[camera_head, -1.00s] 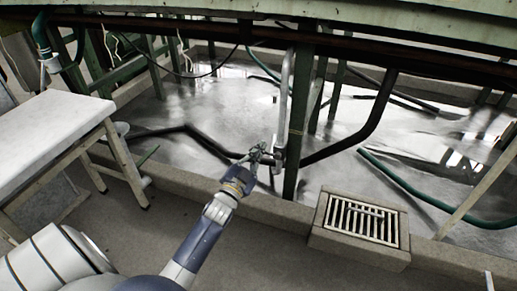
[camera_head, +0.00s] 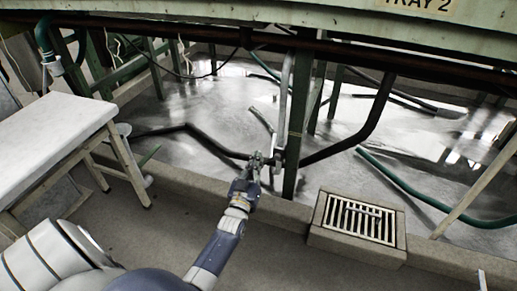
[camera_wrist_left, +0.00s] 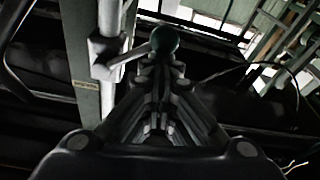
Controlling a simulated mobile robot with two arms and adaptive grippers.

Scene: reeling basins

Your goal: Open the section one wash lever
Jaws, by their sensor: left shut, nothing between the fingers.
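The wash lever (camera_wrist_left: 136,53) shows in the left wrist view as a pale arm with a dark green round knob (camera_wrist_left: 164,40), joined to a pale pipe (camera_wrist_left: 109,20). My left gripper (camera_head: 256,158) is shut and empty, just left of the pipe's lower end. Its fingers (camera_wrist_left: 158,72) point toward the knob; whether they touch it I cannot tell. My right gripper is out of view.
A green post (camera_head: 295,150) stands close right of the pipe, and a low curb (camera_head: 190,182) borders the wet floor. A drain grate (camera_head: 360,222) lies right, a white table (camera_head: 50,135) left. The TRAY 2 basin edge (camera_head: 350,18) hangs above.

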